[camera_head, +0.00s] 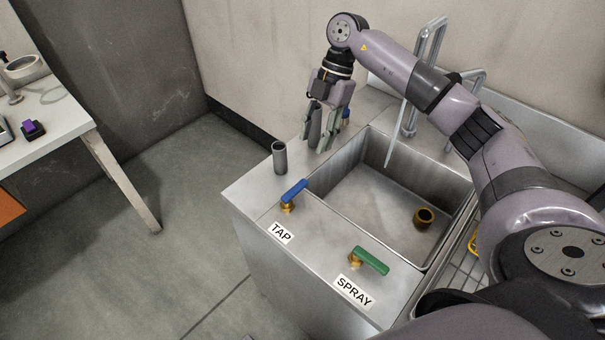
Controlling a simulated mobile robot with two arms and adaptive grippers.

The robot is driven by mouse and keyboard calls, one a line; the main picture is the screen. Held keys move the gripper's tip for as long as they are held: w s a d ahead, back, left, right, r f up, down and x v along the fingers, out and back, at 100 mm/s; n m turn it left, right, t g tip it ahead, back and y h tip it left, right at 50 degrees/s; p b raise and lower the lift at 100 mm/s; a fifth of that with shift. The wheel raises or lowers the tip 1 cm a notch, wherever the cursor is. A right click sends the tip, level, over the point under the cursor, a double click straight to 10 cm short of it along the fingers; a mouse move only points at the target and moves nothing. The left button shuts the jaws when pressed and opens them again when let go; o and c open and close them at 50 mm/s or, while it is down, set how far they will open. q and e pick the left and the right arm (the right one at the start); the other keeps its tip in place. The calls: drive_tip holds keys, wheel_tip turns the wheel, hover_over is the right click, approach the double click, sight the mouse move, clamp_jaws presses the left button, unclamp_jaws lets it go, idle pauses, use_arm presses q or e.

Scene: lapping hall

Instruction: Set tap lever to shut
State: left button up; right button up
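The tap lever (294,190) is a blue handle on a brass valve behind the label TAP (281,232), on the left rim of the sink unit. It points up and to the right in the picture, away from the label. My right gripper (323,140) hangs fingers down over the back left corner of the sink counter, behind the lever and clear of it. Its fingers look apart, with nothing seen between them. My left gripper is out of view.
A green lever (371,261) sits by the label SPRAY (353,291). A grey cylinder (280,158) stands behind the tap lever. A white table (58,118) stands left; floor between is clear.

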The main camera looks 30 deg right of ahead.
sight(300, 184)
drive_tip(key=p+x, duration=0.1)
drive_tip(key=x, duration=1)
drive_tip(key=shift+f, duration=0.1)
drive_tip(key=shift+a+f, duration=0.1)
drive_tip(key=shift+f, duration=0.3)
clamp_jaws()
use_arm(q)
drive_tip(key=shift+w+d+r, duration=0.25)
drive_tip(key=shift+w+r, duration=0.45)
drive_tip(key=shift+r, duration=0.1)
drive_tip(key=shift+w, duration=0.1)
